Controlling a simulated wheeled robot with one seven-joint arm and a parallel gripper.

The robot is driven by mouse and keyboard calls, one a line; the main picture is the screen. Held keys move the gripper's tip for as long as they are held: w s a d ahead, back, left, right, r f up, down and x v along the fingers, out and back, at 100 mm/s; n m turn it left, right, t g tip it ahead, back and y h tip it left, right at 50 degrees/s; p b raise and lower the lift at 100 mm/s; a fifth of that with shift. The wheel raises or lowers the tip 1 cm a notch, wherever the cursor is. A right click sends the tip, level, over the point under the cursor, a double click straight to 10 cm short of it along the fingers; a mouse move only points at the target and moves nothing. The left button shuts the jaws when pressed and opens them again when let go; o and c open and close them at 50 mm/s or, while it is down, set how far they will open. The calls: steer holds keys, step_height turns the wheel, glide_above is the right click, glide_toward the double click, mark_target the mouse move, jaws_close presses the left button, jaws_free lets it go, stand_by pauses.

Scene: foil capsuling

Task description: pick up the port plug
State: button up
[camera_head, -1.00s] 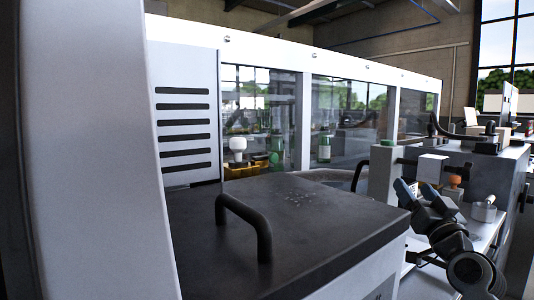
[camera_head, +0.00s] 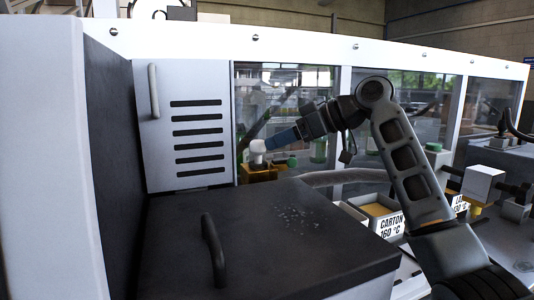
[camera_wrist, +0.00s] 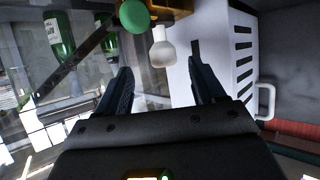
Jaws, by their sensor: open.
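A white knob-shaped piece, apparently the port plug (camera_head: 257,148), stands above a yellow block (camera_head: 258,174) in front of the machine's glass. It also shows in the wrist view (camera_wrist: 162,52), upside down in the picture, just beyond the fingertips and roughly centred between them. My gripper (camera_head: 270,142) reaches it from the right, its blue fingers ending beside it in the head view. In the wrist view my gripper (camera_wrist: 158,70) is open, with nothing between the fingers. From the head view I cannot tell whether a finger touches the white piece.
A green round knob (camera_wrist: 132,16) is close beside the white piece. A slotted white panel (camera_head: 195,125) stands to the left, and a dark-topped cabinet with a black handle (camera_head: 213,250) is in front. Green bottles (camera_wrist: 60,35) are behind glass.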

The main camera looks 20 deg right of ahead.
mark_target(258, 151)
steer(key=shift+s+f+p+x, duration=0.15)
steer(key=shift+p+x, duration=0.15)
steer(key=shift+x, duration=1.5)
steer(key=shift+s+f+p+x, duration=0.1)
steer(key=shift+p+x, duration=0.15)
steer(key=shift+x, duration=1.55)
steer(key=shift+c, duration=0.5)
steer(key=c, duration=1)
